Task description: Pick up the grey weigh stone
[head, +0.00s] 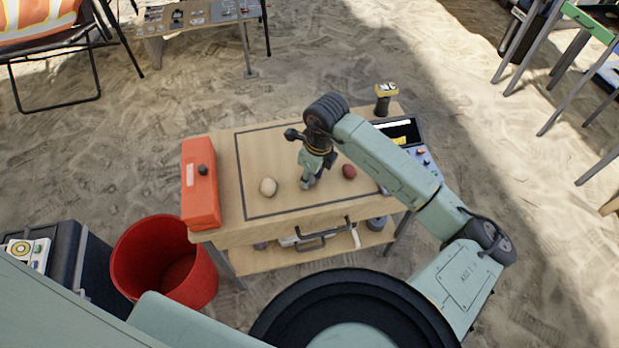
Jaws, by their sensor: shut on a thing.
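My gripper (309,183) points down low over the middle of the wooden table (228,170), inside the dark outlined rectangle. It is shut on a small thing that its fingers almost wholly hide. I take this to be the grey weigh stone, as no grey stone shows elsewhere on the tabletop. I cannot tell whether it touches the table. A cream stone (268,187) lies to the left of my gripper, and a dark red stone (349,171) lies to its right. Both are apart from the fingers.
An orange box (201,190) stands on the table's left edge. A device with a display (399,131) and a yellow-topped object (385,97) are at the right. A red bucket (131,262) stands on the sand, front left. The tabletop behind the cream stone is free.

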